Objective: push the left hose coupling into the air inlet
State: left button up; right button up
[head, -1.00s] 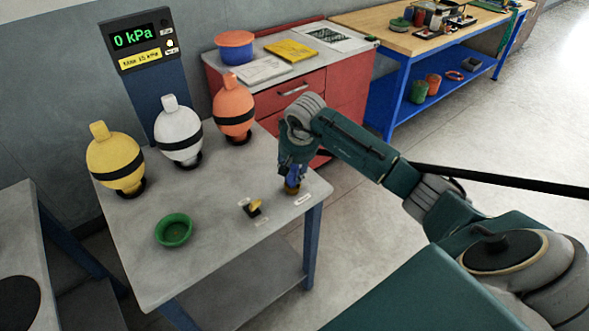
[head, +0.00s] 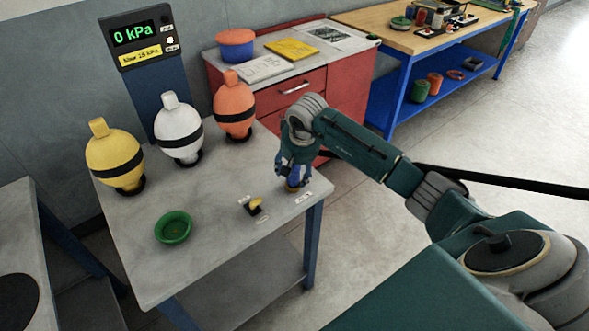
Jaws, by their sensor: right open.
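A small yellow and black fitting (head: 253,206) sits near the front right of the grey table (head: 210,222), with a pale label in front of it. A second, brass-coloured fitting (head: 292,188) with blue above it stands at the table's right corner, beside another label. The frames do not show clearly which is the left hose coupling and which is the air inlet. My right gripper (head: 293,180) is open, pointing down over the brass-coloured fitting, its fingers around or just beside the blue part. The gripper hides much of that piece. My left gripper is not in view.
Yellow (head: 114,160), white (head: 178,133) and orange (head: 234,108) floats stand on black rings along the table's back. A green bowl (head: 173,228) sits at the front left. A gauge (head: 136,37) reads 0 kPa. A red cabinet (head: 335,92) stands behind. The table's middle is clear.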

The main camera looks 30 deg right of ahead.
jog(key=v, duration=1.2)
